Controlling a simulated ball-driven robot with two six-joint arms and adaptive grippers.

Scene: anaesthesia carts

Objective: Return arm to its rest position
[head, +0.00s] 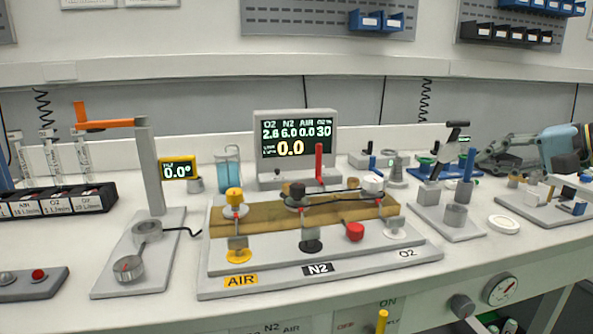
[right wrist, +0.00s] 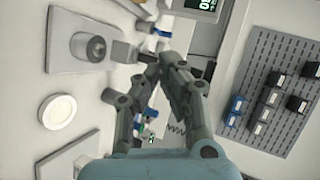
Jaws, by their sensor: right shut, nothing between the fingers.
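The fingers point left, are closed together and hold nothing. In the right wrist view the closed gripper (right wrist: 152,72) extends above the bench side, with a grey block (right wrist: 124,52) near its tips in the picture; I cannot tell the distance. My left gripper is in neither view.
A gas panel (head: 320,262) with a display (head: 296,137) fills the middle. A post with an orange lever (head: 108,123) stands left. A white disc (head: 504,224) and a stand with a black-topped lever (head: 457,134) are near my right gripper. Bins hang on the wall panel (right wrist: 285,88).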

